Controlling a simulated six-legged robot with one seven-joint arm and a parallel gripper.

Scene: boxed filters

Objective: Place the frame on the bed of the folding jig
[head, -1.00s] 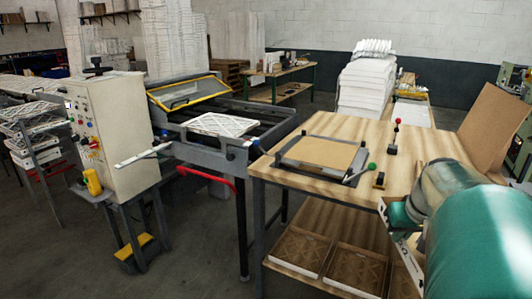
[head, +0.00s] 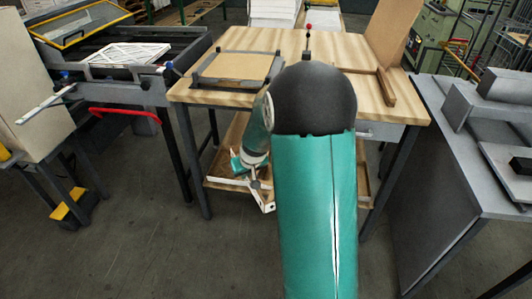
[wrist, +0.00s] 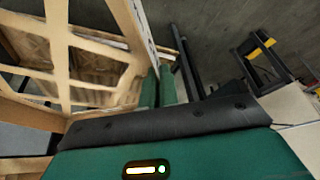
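My gripper (wrist: 158,88) shows two green fingers close together in the wrist view. The rim of a tan lattice frame (wrist: 60,50) runs down to the fingertips. I cannot tell whether the rim is between the fingers or just behind them. In the head view my gripper hangs low in front of the table, by the lower shelf, partly hidden by my arm. Tan frames lie on that shelf, one (head: 365,190) showing right of my arm. The folding jig (head: 237,68), a dark-edged bed with a tan board, sits on the tabletop, up and left of my arm.
The wooden table (head: 205,95) stands ahead, with a tan panel (head: 393,30) at its back right. A machine holding a white lattice frame (head: 130,53) is at left. A grey bench (head: 445,150) stands close at right. Floor is clear at front left.

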